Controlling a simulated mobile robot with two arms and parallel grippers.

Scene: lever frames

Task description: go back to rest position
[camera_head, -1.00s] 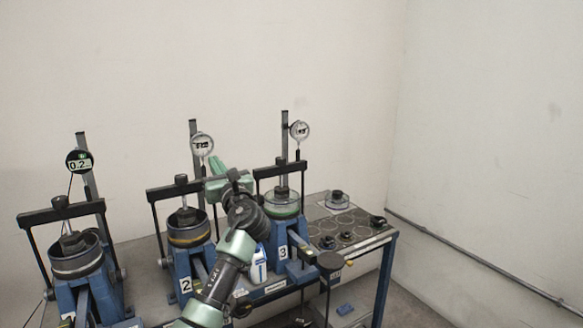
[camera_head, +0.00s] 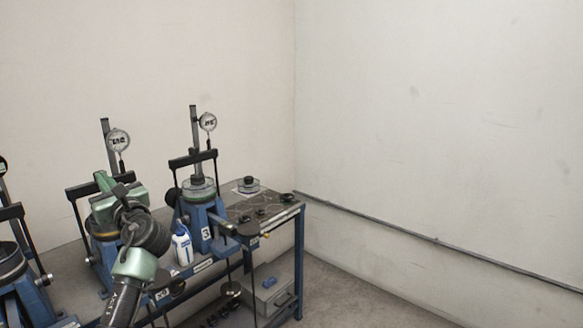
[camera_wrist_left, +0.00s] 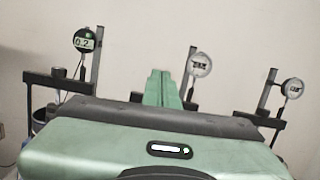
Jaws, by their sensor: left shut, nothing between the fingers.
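My left arm comes in from the lower left in the head view. Its green gripper (camera_head: 104,183) is in front of the middle lever frame (camera_head: 118,210) and hides part of it. In the left wrist view the gripper's two green fingers (camera_wrist_left: 162,88) lie together, with nothing between them. The lever frame marked 3 (camera_head: 205,215) stands to the right, apart from the gripper. Another lever frame (camera_head: 20,265) is cut by the left edge. My right gripper is not in view.
The blue bench (camera_head: 299,250) carries the frames, a white bottle (camera_head: 182,245) and several dark weights at its right end. A grey box (camera_head: 272,297) is on the lower level. Open floor (camera_head: 340,300) lies to the right, before the wall.

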